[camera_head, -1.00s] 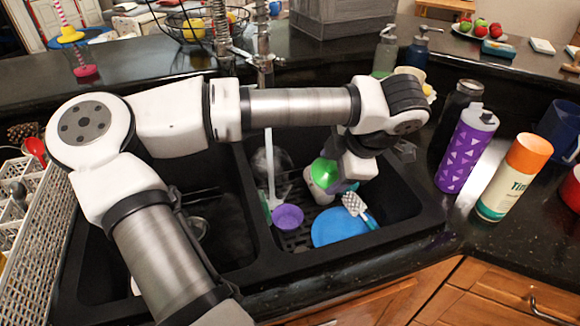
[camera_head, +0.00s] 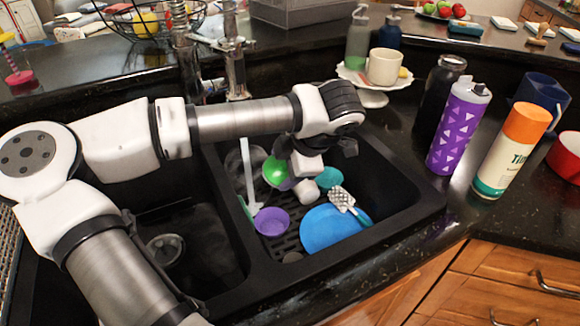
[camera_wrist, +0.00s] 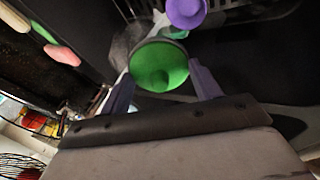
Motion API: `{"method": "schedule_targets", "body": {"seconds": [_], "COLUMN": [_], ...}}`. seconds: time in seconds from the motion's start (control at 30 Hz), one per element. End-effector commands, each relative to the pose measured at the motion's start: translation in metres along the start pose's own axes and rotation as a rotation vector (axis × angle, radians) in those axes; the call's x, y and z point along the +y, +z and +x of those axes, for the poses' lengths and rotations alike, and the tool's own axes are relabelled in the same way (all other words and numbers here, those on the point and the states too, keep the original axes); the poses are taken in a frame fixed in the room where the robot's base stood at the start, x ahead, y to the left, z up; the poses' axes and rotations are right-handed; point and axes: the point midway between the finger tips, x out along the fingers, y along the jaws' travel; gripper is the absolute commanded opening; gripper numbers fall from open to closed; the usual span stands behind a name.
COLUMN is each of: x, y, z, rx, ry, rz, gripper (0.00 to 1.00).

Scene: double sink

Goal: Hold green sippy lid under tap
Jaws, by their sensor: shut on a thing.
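The green sippy lid (camera_head: 276,171) is in my gripper (camera_head: 286,178), above the right sink basin. The wrist view shows the round green lid (camera_wrist: 158,66) between the two purple-grey fingers (camera_wrist: 160,85), its bowl-like face to the camera. The tap (camera_head: 236,62) stands behind the sink, left of the lid; my arm crosses in front of its lower part. A pale upright strip (camera_head: 247,172) shows just left of the lid; I cannot tell if it is water or a handle. The lid appears apart from it.
In the right basin (camera_head: 395,225) lie a purple cup (camera_head: 271,221), a blue plate (camera_head: 328,230), a teal bowl (camera_head: 328,177) and a white brush (camera_head: 342,198). A purple bottle (camera_head: 458,130) and an orange-capped bottle (camera_head: 508,150) stand on the right counter.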

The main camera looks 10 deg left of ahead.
Motion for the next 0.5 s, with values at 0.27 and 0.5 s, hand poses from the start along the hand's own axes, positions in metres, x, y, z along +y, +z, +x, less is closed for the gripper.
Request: {"method": "schedule_targets", "body": {"seconds": [0.27,0.5], "x": [0.021,0.038], "y": [-0.006,-0.011], "z": [0.018,0.034], "rx": [0.0,0.0], "ry": [-0.002,-0.001], "rz": [-0.002,-0.002], "gripper": [0.41,0.41]}}
